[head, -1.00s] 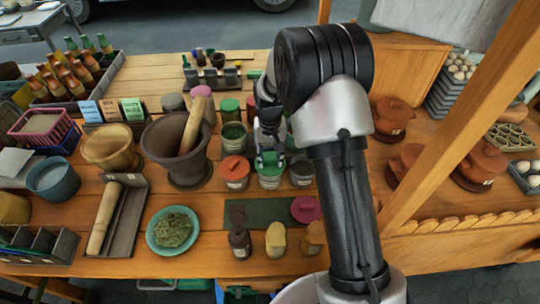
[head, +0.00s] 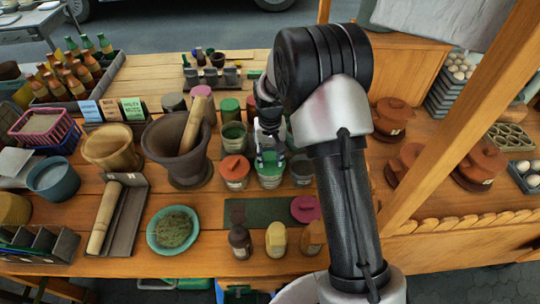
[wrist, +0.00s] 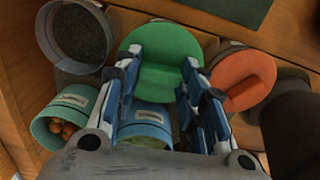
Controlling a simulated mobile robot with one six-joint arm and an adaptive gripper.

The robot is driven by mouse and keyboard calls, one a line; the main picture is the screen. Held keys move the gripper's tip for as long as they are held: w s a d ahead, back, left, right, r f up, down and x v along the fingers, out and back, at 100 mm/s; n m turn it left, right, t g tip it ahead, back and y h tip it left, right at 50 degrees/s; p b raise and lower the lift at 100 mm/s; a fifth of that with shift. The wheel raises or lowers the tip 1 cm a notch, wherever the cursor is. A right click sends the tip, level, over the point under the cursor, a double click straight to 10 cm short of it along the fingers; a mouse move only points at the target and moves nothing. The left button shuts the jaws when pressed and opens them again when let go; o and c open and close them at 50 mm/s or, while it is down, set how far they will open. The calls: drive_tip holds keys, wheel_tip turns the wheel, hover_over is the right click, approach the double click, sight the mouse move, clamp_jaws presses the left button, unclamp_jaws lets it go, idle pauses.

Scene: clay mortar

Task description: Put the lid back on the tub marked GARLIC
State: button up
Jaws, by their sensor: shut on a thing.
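My gripper (wrist: 160,92) is shut on the upright grip of a round green lid (wrist: 163,45). In the head view my gripper (head: 270,158) points down at the top of a pale tub (head: 270,183) in the front row. The lid is at or just above this tub's mouth; I cannot tell if it touches the rim. Its label is too small to read, so I cannot tell if it says GARLIC. In the wrist view an open labelled tub (wrist: 146,118) shows behind the fingers.
An orange-lidded tub (head: 235,172) stands close on the left and an open dark tub (head: 301,172) on the right. An open blue-green tub with orange contents (wrist: 66,118) is nearby. A pink lid (head: 305,208) lies on the green mat (head: 268,210). A mortar (head: 180,150) stands further left.

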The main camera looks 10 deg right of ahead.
drive_tip(key=shift+f, duration=0.15)
idle(0.8)
drive_tip(key=o, duration=1)
drive_tip(key=shift+c, duration=0.2)
drive_tip(key=o, duration=0.5)
drive_tip(key=shift+r+p, duration=2.6)
drive_tip(key=shift+r, duration=0.95)
drive_tip(key=shift+c, duration=0.2)
